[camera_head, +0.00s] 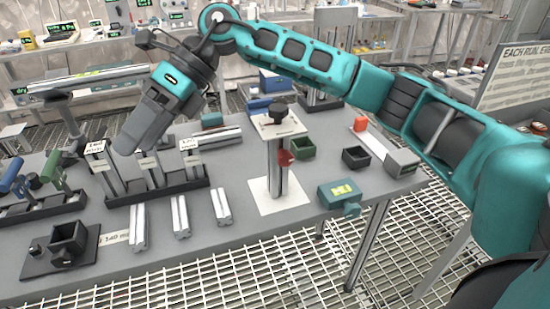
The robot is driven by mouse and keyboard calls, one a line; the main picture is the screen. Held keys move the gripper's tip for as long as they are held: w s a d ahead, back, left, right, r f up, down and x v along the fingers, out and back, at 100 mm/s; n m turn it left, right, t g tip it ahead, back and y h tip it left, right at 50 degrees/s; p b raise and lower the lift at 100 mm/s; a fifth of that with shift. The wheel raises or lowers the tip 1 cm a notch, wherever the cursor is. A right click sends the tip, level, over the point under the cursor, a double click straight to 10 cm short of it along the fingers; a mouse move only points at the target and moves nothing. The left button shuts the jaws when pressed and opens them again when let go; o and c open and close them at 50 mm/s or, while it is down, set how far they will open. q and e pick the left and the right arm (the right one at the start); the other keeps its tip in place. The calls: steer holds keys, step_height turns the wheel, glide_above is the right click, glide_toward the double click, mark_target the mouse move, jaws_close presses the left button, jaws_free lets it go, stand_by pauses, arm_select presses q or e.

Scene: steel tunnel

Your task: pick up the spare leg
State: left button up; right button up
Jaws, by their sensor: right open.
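Three short silver profile pieces lie apart on the grey bench near its front edge: a left one (138,228), a middle one (180,216) and a right one (221,206). I cannot tell which piece, if any, is the spare leg. Behind them is a dark rack (160,192) with several white label cards. Another silver profile (216,136) lies farther back. My right gripper (130,138) is open, pointing down and left above the rack's label cards, with nothing seen in it. It hides part of the bench behind. My left gripper is not in view.
A post stand with a black knob (278,108) and red clamp stands on a white plate (275,196). A teal box (341,194), a black bin (355,157) and a green bin (301,149) are right. A black block fixture (66,246) stands front left.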

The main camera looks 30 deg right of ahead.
steer(key=w+d+r+t+h, duration=0.1)
steer(key=d+h, duration=0.2)
steer(key=d, duration=0.3)
steer(key=w+d+r+h, duration=0.2)
steer(key=d+h, duration=0.1)
steer(key=d, duration=0.3)
step_height(320, 180, up, 5)
steer(key=m+h, duration=0.2)
steer(key=h, duration=0.2)
glide_above(281, 107)
steer(key=f+b, duration=0.1)
steer(key=f, duration=0.3)
steer(key=f+b, duration=0.1)
steer(key=f, duration=0.1)
steer(key=shift+w+b, duration=0.35)
steer(key=shift+a+f, duration=0.1)
steer(key=shift+f, duration=0.2)
steer(key=f, duration=0.2)
steer(key=s+f, duration=0.1)
steer(key=f, duration=0.1)
steer(key=shift+f+b, duration=0.4)
steer(key=shift+w+f, duration=0.1)
steer(key=shift+f, duration=0.25)
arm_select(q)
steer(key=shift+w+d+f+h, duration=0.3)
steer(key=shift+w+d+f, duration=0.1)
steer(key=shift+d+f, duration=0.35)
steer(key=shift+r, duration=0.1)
